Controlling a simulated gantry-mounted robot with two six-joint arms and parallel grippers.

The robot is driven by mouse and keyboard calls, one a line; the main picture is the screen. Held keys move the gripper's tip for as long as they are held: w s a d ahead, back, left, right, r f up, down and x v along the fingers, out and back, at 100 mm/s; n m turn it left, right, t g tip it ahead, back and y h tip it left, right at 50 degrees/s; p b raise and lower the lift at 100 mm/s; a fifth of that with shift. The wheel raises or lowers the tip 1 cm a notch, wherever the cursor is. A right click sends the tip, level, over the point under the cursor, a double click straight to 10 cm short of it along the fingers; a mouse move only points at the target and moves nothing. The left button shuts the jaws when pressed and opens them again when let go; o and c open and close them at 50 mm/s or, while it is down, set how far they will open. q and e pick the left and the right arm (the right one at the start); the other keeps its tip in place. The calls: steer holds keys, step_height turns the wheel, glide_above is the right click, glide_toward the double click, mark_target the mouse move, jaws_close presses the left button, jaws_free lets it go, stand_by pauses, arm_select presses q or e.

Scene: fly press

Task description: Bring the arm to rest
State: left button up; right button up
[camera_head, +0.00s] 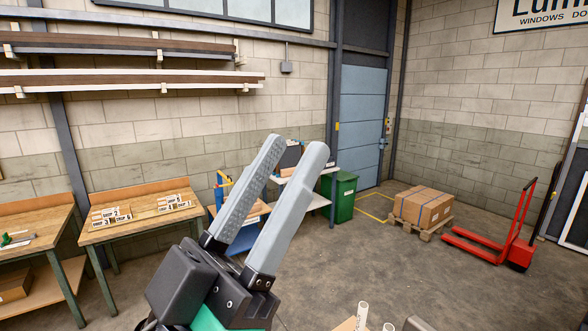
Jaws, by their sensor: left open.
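My left gripper (295,143) fills the middle of the head view, raised in the air. Its two long grey fingers point up and slightly right, with a clear gap between them. It is open, and I see nothing between the fingers. The fingers hide part of the room behind, including part of a small stand. My right gripper does not show. No fly press can be made out in this view.
Wooden workbenches (144,221) stand at the left, with small labelled pieces on top. A green bin (343,197), a boxed pallet (422,206) and a red pallet truck (519,246) stand further back. White upright tubes (362,312) show at the bottom edge. Open floor lies at the right.

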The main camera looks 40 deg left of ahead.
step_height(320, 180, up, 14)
steer(key=p, duration=1.4)
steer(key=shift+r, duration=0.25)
